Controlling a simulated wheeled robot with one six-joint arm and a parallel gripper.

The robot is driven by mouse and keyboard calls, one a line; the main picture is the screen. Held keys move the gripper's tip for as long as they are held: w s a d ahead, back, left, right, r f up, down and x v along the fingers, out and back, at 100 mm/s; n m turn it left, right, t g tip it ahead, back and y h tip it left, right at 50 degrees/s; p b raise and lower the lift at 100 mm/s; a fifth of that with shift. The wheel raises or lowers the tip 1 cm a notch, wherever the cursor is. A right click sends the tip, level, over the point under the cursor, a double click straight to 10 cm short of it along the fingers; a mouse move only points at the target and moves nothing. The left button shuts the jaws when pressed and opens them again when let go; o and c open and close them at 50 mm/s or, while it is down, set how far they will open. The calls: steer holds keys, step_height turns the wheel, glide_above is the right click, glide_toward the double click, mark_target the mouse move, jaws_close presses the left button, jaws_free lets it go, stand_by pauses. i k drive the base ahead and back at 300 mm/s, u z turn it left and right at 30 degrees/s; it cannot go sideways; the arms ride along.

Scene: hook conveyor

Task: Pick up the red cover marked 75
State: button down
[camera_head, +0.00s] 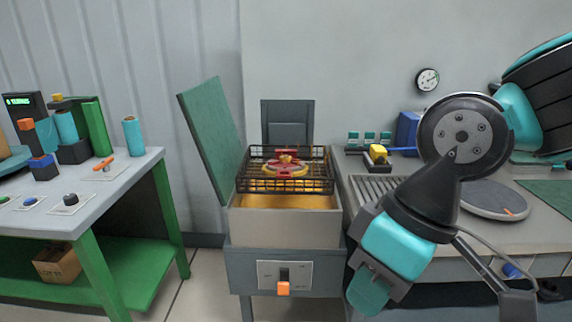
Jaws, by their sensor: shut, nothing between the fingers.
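A red round part with a raised knob, which looks like the red cover (287,158), sits in the black wire basket (243,184) on a yellowish ring. Its marking is too small to read. The basket rests over the open top of a grey box-shaped tank (284,226) with a yellow-orange inside. My gripper (367,295) appears at the low end of my arm, right of the tank and lower in the picture than the basket. It is shut and holds nothing. Its fingertips are not clearly distinguishable.
A green lid (211,120) stands open left of the basket. A grey control box with an orange-tipped switch (283,287) is below the tank. A green-framed workbench (90,196) stands left. A grey counter (520,232) with a round plate (492,199) lies right, partly behind my arm.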

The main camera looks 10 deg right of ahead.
mark_target(281, 167)
steer(key=u, duration=0.7)
steer(key=i, duration=1.45)
steer(key=z, duration=0.8)
